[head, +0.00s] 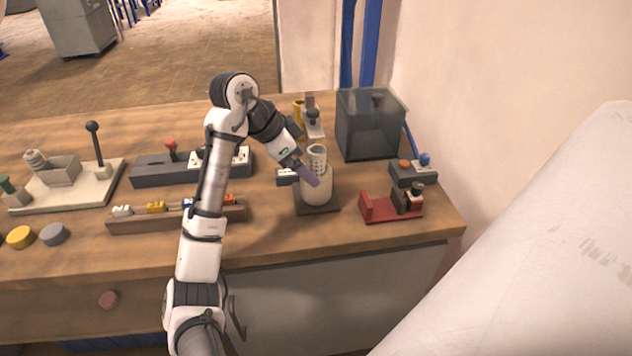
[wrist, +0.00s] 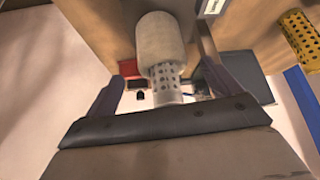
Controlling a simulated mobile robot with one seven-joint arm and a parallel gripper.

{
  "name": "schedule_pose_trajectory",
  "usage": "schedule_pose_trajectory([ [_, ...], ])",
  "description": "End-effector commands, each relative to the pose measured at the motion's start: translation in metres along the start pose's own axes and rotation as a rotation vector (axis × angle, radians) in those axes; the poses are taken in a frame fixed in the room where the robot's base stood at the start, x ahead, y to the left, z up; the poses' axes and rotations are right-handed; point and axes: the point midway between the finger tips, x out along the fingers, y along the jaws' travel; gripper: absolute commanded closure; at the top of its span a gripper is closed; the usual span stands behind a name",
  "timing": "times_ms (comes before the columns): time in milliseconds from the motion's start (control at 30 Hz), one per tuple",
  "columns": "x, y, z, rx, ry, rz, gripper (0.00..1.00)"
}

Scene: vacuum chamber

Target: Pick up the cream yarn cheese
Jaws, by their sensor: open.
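The cream yarn cheese (head: 318,190) is a thick pale cylinder standing upright on a dark square base on the wooden bench. A white perforated tube (head: 317,156) sticks out of its top. My open gripper (head: 307,175) slants down at its upper left, with a purple finger hiding part of it in the head view. In the wrist view, the cheese (wrist: 160,38) and its perforated tube lie between the two spread fingers of my gripper (wrist: 160,78). I cannot tell whether a finger touches it.
A clear tinted box (head: 369,125) stands behind right. A red holder (head: 391,207) and a grey switch box (head: 411,174) are at right. A yellow perforated tube (wrist: 303,38) shows in the wrist view. A wooden rack (head: 175,217) lies left, beneath my arm.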

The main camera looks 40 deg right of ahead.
Motion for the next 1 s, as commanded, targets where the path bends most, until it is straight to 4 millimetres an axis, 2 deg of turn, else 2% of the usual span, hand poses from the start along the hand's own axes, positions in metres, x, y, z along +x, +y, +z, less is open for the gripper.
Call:
schedule_pose_trajectory([
  [333, 0.044, -0.002, 0.006, -0.001, 0.0, 0.002, 0.1],
  [667, 0.051, -0.002, 0.006, 0.0, 0.001, 0.0, 0.12],
  [1000, 0.05, -0.002, 0.006, 0.0, 0.001, 0.0, 0.56],
])
